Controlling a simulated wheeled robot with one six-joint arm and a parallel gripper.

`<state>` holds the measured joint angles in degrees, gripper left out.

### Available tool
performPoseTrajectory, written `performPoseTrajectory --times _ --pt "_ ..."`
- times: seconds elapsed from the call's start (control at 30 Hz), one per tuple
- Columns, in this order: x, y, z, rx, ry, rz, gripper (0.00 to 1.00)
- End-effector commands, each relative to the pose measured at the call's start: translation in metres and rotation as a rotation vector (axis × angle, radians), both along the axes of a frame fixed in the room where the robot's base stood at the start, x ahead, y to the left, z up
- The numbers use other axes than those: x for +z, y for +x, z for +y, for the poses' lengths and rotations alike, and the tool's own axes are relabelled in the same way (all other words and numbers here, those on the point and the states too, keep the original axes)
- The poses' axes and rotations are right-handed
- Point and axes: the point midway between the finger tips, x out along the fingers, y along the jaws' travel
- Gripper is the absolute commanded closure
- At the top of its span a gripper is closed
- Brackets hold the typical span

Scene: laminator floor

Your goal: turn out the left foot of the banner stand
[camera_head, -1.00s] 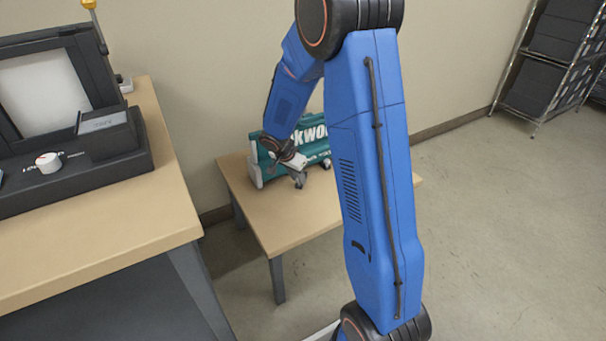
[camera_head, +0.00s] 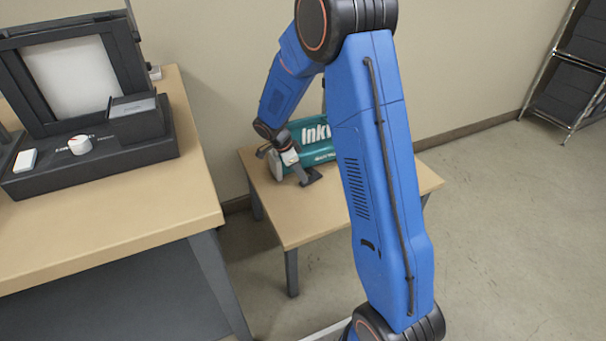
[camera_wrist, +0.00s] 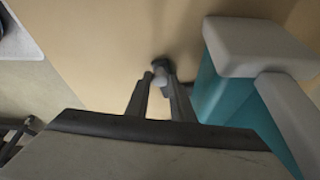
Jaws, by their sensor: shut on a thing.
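The banner stand (camera_head: 318,131) is a teal case with white lettering and pale grey end caps, lying on the low wooden table. My arm hides its right part. My gripper (camera_head: 304,176) is low in front of its left end. In the wrist view the teal case (camera_wrist: 228,92) and its pale end cap (camera_wrist: 258,46) are to the right of my gripper (camera_wrist: 161,82). The fingers are shut on a small pale piece with a dark end, seemingly the left foot (camera_wrist: 160,66). How far the foot is turned out cannot be told.
The low table (camera_head: 282,222) has bare room in front of the stand. A taller workbench (camera_head: 130,225) with a dark laminator (camera_head: 95,165) stands close on the left. A wire shelf (camera_head: 575,75) with dark boxes is at the far right.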

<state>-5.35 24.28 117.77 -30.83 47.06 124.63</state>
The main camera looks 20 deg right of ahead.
Motion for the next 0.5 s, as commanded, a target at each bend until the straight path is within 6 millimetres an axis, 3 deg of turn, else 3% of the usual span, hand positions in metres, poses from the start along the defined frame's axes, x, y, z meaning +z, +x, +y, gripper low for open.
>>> performPoseTrajectory --times 0.33,0.37,0.5 --pt "-0.0002 -0.0002 0.0006 0.000 0.000 0.001 1.00" --pt "-0.0003 -0.0002 0.0005 0.000 0.000 0.001 0.74" --pt "-0.0002 0.0000 0.0005 0.000 0.000 0.001 0.71"
